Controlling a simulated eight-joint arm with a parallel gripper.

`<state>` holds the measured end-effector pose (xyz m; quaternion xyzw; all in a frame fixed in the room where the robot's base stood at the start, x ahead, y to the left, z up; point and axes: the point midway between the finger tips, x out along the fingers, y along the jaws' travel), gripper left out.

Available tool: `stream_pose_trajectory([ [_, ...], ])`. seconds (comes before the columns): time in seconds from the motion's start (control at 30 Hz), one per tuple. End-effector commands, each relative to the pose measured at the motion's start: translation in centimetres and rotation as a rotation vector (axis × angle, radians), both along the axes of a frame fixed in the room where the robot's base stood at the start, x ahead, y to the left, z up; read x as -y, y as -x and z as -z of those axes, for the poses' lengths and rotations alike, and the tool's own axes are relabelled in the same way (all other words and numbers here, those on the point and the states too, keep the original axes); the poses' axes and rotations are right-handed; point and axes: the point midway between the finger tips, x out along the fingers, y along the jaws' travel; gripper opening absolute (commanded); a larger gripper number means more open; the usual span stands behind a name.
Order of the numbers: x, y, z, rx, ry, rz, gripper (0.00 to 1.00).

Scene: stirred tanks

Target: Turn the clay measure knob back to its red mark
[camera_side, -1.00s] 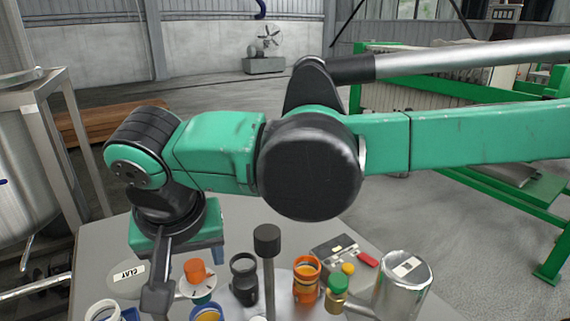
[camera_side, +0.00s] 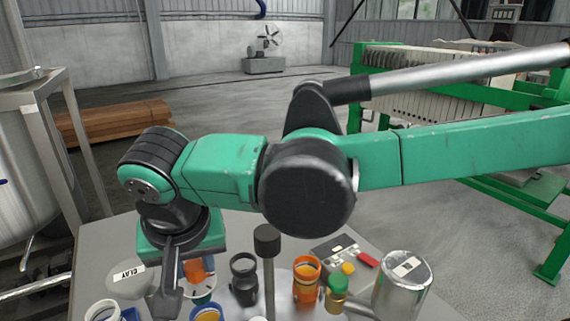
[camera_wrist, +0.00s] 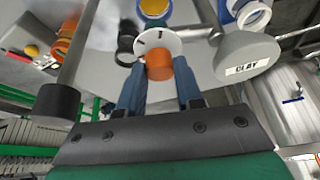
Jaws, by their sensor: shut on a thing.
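The clay measure's orange knob (camera_side: 195,272) sits on a white dial (camera_side: 203,298) with dark marks, beside the grey lid-like disc labelled CLAY (camera_side: 128,273). In the wrist view the knob (camera_wrist: 159,66) stands between the two blue fingers of my gripper (camera_wrist: 159,82), which is shut on it. Dark ticks show on the dial (camera_wrist: 146,38) in that view, but I cannot make out a red mark. The CLAY disc (camera_wrist: 246,56) is just right of the fingers. In the side view my gripper (camera_side: 195,266) is low over the dial, partly hidden behind a dark arm-like bar.
A black jar (camera_side: 243,280), an orange jar (camera_side: 307,281), a green-capped bottle (camera_side: 337,292) and a metal can (camera_side: 402,284) stand to the right. A dark-topped post (camera_side: 267,242) rises nearby. A box with a red button (camera_side: 367,260) lies behind.

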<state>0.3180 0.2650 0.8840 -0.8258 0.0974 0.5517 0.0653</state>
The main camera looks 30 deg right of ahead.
Motion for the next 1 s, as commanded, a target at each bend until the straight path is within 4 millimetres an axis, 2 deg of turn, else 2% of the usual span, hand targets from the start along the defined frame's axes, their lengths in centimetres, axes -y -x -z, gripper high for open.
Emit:
stream_pose_trajectory([
  [0.27, 0.16, -0.01, -0.08, 0.0, 0.001, -0.147, 0.0],
  [1.0, 0.4, -0.12, -0.1, 0.001, 0.0, -0.806, 0.0],
])
